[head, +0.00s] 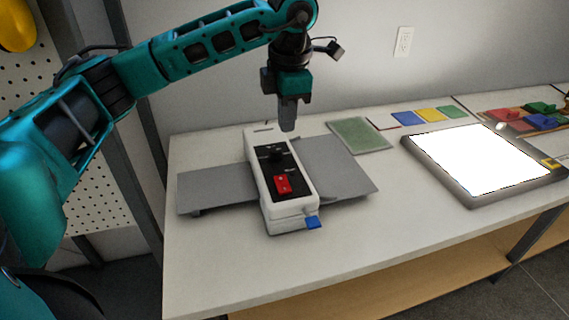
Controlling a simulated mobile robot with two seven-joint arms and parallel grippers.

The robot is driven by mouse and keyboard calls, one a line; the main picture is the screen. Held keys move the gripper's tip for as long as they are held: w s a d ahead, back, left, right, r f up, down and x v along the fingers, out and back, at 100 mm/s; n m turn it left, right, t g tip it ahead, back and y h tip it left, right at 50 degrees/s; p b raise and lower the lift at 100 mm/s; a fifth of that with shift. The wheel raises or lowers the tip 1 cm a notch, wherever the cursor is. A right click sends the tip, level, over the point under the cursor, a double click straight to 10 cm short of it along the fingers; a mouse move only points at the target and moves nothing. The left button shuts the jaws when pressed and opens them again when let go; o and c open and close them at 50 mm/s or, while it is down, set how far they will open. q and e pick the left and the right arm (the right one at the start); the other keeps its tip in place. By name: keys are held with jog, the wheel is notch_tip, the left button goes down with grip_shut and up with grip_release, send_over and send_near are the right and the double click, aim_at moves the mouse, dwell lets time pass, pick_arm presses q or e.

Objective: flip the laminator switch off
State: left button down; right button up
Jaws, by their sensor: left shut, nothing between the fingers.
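The laminator (297,207) is a long white body with a black panel on top and grey trays out to both sides. It stands on the white table. Its red rocker switch (284,185) sits on the panel towards the near end. I cannot tell from this view which way the switch is tipped. A dark knob (272,154) sits on the panel farther back. My left gripper (288,128) points down above the far end of the laminator, beyond the switch. Its fingers are together and empty. My right gripper is not in view.
A blue tab (313,222) sticks out at the laminator's near end. A green mat (359,135) lies behind it to the right. A bright light panel (477,157) lies farther right, with coloured cards and blocks behind. The table's front middle is clear.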

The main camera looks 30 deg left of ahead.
aim_at(284, 180)
pick_arm(q)
jog(key=f, duration=0.4)
jog(key=a+f, duration=0.1)
jog(key=f, duration=0.4)
jog(key=w+f, duration=0.1)
jog(key=f, duration=0.4)
jog(key=shift+w+a, duration=0.1)
jog(key=shift+a, duration=0.05)
jog(key=shift+a+f+g+h, duration=0.1)
jog(key=shift+f+g+h, duration=0.2)
jog(key=shift+g+h, duration=0.1)
jog(key=shift+s+d+r+p, duration=0.15)
jog(key=shift+s+d+p, duration=0.4)
jog(key=shift+d, duration=0.1)
jog(key=shift+r, duration=0.1)
